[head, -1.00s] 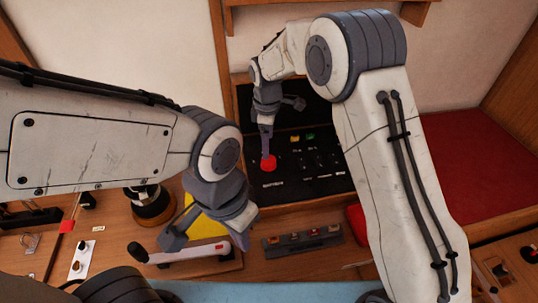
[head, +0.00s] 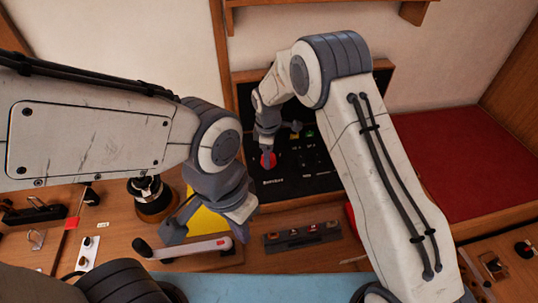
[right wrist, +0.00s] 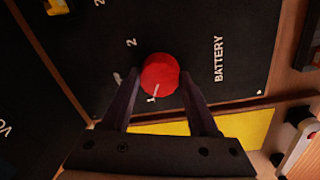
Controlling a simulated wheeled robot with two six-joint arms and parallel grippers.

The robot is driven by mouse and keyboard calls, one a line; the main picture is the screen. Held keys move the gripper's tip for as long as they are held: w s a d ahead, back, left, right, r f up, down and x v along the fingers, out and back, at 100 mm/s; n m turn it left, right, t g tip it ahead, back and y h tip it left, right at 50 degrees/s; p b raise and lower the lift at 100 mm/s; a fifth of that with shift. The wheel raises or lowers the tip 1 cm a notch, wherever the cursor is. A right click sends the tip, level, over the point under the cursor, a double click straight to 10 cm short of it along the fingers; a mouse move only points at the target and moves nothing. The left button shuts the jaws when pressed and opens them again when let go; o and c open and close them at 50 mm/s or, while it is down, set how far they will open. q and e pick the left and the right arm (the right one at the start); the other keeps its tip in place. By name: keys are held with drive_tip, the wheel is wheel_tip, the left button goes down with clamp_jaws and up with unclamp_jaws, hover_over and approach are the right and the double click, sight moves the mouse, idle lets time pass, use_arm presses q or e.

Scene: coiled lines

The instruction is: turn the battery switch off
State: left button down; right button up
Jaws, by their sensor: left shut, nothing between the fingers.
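The battery switch is a round red knob (right wrist: 160,73) on a black panel beside the word BATTERY. Its white mark points down toward the 1 in the right wrist view. The knob also shows in the head view (head: 268,160). My right gripper (right wrist: 161,80) has a finger on each side of the knob, close against it, and appears shut on it. In the head view my right gripper (head: 267,146) reaches to the knob from above. My left gripper (head: 178,230) is shut and empty, low over the desk, near a white-and-red handle (head: 200,246).
The black panel (head: 320,182) also carries yellow and green parts and small switches. A row of switches (head: 303,237) sits below it. A dark round device (head: 153,204) and a yellow sheet (head: 205,222) lie near my left gripper. A red cushion (head: 460,170) is at right.

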drive_tip(key=shift+c, duration=1)
drive_tip(key=shift+m, duration=0.3)
drive_tip(key=m+b, duration=0.1)
drive_tip(key=m, duration=0.2)
drive_tip(key=shift+w+m, duration=0.1)
drive_tip(key=shift+m, duration=0.3)
drive_tip(key=m+b, duration=0.1)
drive_tip(key=m, duration=0.2)
drive_tip(key=shift+m+h, duration=0.3)
drive_tip(key=shift+m, duration=1.8)
drive_tip(key=shift+r, duration=0.1)
drive_tip(key=o, duration=1.4)
drive_tip(key=shift+c, duration=0.2)
